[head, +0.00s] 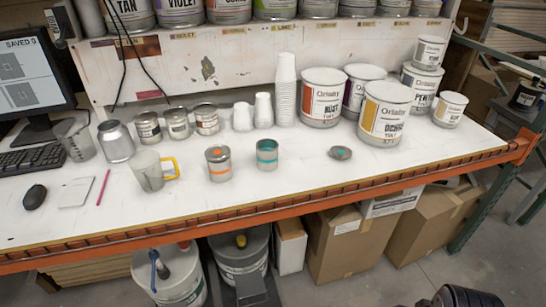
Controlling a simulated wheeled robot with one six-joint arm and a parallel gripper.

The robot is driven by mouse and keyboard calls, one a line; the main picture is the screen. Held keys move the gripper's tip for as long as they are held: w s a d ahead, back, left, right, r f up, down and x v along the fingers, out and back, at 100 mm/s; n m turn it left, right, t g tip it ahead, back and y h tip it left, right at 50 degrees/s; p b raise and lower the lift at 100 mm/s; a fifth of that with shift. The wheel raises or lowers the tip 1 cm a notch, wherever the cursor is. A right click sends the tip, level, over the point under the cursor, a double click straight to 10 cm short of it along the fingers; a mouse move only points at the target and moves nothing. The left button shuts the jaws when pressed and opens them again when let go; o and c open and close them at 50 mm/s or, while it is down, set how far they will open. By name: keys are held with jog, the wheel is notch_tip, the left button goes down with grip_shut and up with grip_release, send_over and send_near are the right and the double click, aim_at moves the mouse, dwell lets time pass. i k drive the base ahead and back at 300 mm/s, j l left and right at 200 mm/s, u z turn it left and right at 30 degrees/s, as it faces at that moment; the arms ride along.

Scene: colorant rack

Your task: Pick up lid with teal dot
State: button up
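A small dark grey round lid (340,153) with a teal dot lies flat on the white bench top, right of centre. Beside that can stands another small can with an orange band (218,164), topped by a lid with an orange dot (217,153). My gripper's fingers do not show in the head view. A dark rounded part at the bottom right edge may be mine; I cannot tell.
Large paint cans, among them an ochre-labelled one (384,115), stand behind and right of the lid. Stacked white cups (285,90) are farther back. A grey jug with a yellow handle (148,170) stands left. The bench front has an orange beam (290,206). Bench around the lid's front is clear.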

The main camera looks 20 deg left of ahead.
aim_at(340, 152)
jog(key=i+l, duration=0.1)
jog(key=i, duration=0.4)
jog(key=i+l+u, duration=0.1)
jog(key=i, duration=0.35)
jog(key=i+l, duration=0.1)
jog(key=i, duration=0.4)
